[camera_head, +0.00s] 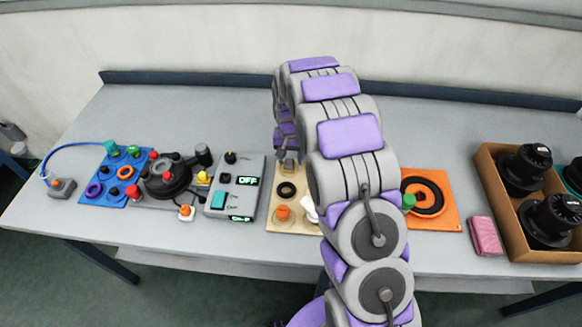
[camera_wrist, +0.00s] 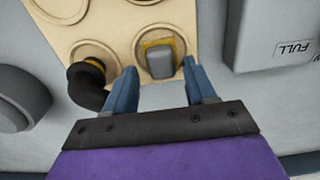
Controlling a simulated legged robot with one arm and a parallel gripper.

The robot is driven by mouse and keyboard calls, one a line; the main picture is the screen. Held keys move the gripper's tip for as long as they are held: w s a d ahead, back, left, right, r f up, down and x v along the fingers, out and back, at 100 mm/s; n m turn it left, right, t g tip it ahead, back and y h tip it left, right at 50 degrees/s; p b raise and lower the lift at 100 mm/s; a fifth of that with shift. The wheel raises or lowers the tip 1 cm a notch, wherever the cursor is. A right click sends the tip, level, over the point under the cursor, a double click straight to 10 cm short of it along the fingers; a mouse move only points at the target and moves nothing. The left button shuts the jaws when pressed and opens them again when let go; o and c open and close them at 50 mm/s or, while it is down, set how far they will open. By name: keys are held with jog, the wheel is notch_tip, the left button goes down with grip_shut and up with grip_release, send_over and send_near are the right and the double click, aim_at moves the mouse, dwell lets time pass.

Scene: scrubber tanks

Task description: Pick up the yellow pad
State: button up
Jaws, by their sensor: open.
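In the wrist view, a yellow pad (camera_wrist: 149,43) shows as a thin yellow edge around a grey block on a beige board (camera_wrist: 110,35). Most of the yellow is hidden by the grey block (camera_wrist: 161,62), and I cannot tell how the two are joined. My gripper (camera_wrist: 159,64) is open, with one blue fingertip on each side of the block's lower end. I cannot tell whether the fingers touch it. In the head view, my gripper (camera_head: 289,160) is over the far part of the beige board (camera_head: 273,215), partly hidden by my arm.
Left of the board is a grey box with displays (camera_head: 237,190). A black curved fitting (camera_wrist: 88,75) stands close to the left finger. To the right are an orange plate (camera_head: 450,215), a pink sponge (camera_head: 486,235) and a cardboard box (camera_head: 487,165). The back of the table is clear.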

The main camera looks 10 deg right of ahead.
aim_at(289, 160)
jog(key=shift+a+f, duration=0.65)
jog(key=shift+f, duration=0.25)
jog(key=shift+s+d+r, duration=0.1)
jog(key=shift+d, duration=0.3)
jog(key=shift+c, duration=0.3)
jog(key=shift+d, duration=0.3)
jog(key=c, duration=0.3)
jog(key=shift+a, duration=0.15)
jog(key=c, duration=0.3)
jog(key=shift+a, duration=0.25)
jog(key=shift+c, duration=0.7)
notch_tip(289, 160, up, 10)
jog(key=shift+d+p, duration=0.1)
jog(key=shift+p, duration=1.1)
